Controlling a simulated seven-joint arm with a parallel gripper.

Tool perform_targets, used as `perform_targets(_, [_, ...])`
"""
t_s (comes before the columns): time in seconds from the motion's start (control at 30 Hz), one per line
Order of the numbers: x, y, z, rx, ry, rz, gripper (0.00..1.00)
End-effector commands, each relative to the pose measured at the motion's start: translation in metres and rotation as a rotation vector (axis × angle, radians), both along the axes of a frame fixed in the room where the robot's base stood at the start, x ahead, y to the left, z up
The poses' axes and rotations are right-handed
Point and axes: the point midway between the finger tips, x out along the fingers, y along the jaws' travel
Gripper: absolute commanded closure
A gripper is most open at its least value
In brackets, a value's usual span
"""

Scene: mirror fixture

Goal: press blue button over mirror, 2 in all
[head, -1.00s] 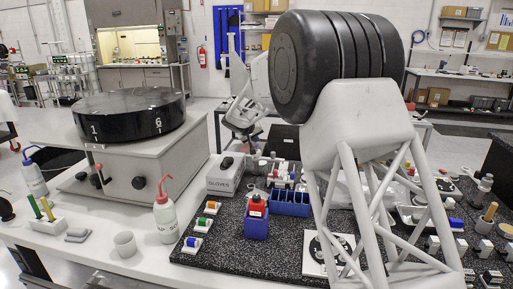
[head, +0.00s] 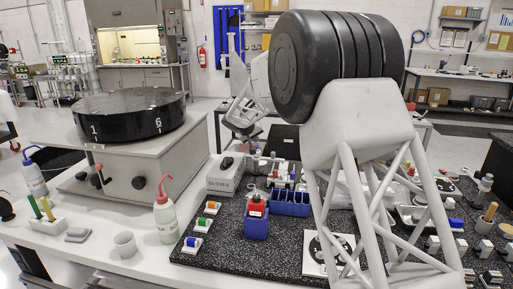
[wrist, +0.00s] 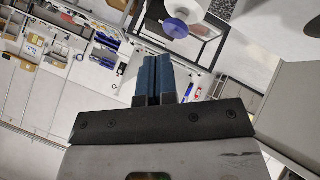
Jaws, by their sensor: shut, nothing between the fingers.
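In the wrist view my gripper (wrist: 157,60) has its two blue-padded fingers side by side, shut and empty. A white round piece with a blue-violet disc (wrist: 181,29) shows just beyond and right of the fingertips, apart from them in the picture; I cannot tell whether it is the blue button. In the head view a blue-topped white block (head: 192,243) sits at the mat's front left, and another blue-topped piece (head: 456,223) lies at the right. I cannot make out the mirror. The fingertips cannot be made out in the head view.
On the black speckled mat (head: 235,262) stand a blue holder with a red top (head: 256,222), a blue bin (head: 290,203) and green (head: 202,224) and orange (head: 211,207) blocks. A wash bottle (head: 166,215) and a white cup (head: 125,244) stand left of it.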

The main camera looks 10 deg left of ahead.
Motion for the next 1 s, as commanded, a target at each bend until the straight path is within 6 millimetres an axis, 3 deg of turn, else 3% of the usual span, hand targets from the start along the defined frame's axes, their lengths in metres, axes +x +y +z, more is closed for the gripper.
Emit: perform_targets(1.0, [0.0001,0.0,-0.0075,-0.001,0.0,0.001,1.0])
